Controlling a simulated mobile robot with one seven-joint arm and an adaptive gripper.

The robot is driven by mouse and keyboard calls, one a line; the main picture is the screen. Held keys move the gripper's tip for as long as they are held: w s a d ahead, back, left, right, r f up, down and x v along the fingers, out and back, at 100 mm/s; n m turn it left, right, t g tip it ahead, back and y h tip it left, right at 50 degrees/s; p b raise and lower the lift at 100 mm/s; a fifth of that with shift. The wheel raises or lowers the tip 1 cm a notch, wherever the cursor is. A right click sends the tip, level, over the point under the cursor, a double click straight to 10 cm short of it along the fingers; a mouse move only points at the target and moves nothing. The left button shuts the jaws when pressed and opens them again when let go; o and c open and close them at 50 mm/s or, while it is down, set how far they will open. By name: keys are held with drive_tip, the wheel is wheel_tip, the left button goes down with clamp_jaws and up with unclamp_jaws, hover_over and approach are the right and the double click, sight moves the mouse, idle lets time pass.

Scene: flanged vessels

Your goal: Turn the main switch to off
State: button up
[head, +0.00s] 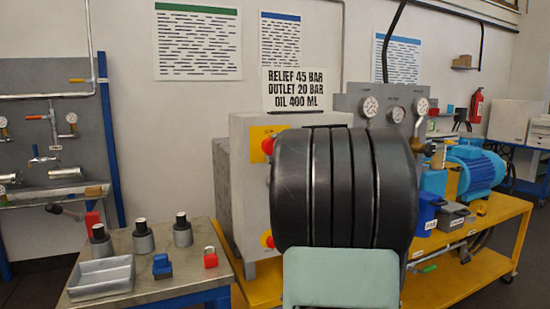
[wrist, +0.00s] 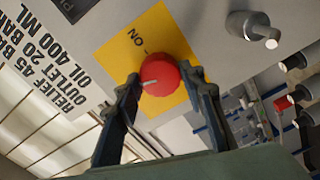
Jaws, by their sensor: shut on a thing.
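The main switch is a red round knob (wrist: 166,78) on a yellow plate (wrist: 118,52) in the wrist view. The plate reads ON near a short tick. In the head view a red knob (head: 267,146) shows on a yellow plate (head: 258,135) on the grey cabinet, partly hidden by my black arm. My fingers are hidden there.
A second red knob (head: 267,239) sits lower on the cabinet (head: 240,190). A sign (head: 295,89) stands on top. At left, a bench holds a grey tray (head: 100,278), a blue block (head: 162,266) and a red padlock (head: 210,258). A grey cylindrical fitting (wrist: 252,28) protrudes near the plate.

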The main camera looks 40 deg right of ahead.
drive_tip(key=shift+n+b, duration=1.1)
drive_tip(key=shift+n, duration=0.8)
drive_tip(key=o, duration=1.1)
drive_tip(key=shift+o, duration=0.2)
drive_tip(key=v, duration=1.2)
